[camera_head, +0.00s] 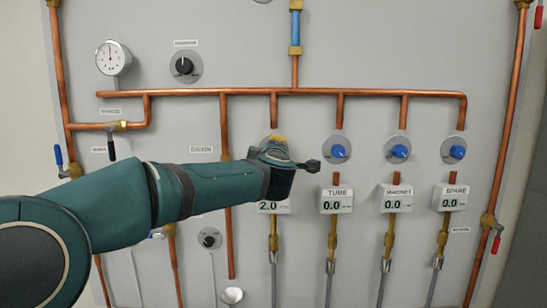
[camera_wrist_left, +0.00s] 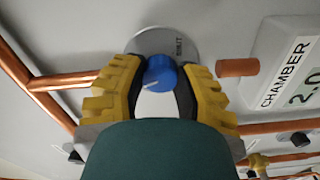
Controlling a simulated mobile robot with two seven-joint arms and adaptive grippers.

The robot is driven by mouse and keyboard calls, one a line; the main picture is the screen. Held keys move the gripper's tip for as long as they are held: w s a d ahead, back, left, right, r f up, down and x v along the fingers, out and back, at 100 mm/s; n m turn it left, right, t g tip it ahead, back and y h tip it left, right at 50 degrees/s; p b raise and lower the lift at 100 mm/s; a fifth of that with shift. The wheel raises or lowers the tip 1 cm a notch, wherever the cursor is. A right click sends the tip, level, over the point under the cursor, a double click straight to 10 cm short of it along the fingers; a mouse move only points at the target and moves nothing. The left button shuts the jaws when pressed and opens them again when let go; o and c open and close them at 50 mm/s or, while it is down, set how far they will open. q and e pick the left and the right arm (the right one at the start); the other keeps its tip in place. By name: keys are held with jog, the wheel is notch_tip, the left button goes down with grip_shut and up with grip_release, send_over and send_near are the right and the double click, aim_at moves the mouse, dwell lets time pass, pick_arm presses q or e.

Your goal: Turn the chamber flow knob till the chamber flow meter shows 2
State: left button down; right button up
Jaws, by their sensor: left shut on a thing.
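My left gripper (camera_wrist_left: 160,85) has its yellow fingers on both sides of the blue chamber flow knob (camera_wrist_left: 161,70) and is shut on it. The knob sits on a round grey plate on the panel, with a white pointer line. In the head view my left gripper (camera_head: 277,140) reaches the panel and hides this knob. The chamber flow meter (camera_head: 270,207) below it reads 2.0, its upper part hidden by my wrist. The meter also shows in the left wrist view (camera_wrist_left: 290,70), labelled CHAMBER and reading 2.0. My right gripper is not in view.
Other blue knobs (camera_head: 339,150) stand to the right, above the tube meter (camera_head: 336,200), the magnet meter (camera_head: 396,198) and the spare meter (camera_head: 454,197), each reading 0.0. Copper pipes (camera_head: 280,92) run across the panel. A round gauge (camera_head: 113,59) and black knob (camera_head: 184,66) are upper left.

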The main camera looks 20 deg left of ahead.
pick_arm(q)
jog(key=shift+n+b, duration=0.3)
jog(key=shift+n, duration=0.6)
jog(key=c, duration=0.6)
grip_release()
jog(key=shift+s, duration=0.1)
jog(key=v, duration=1.2)
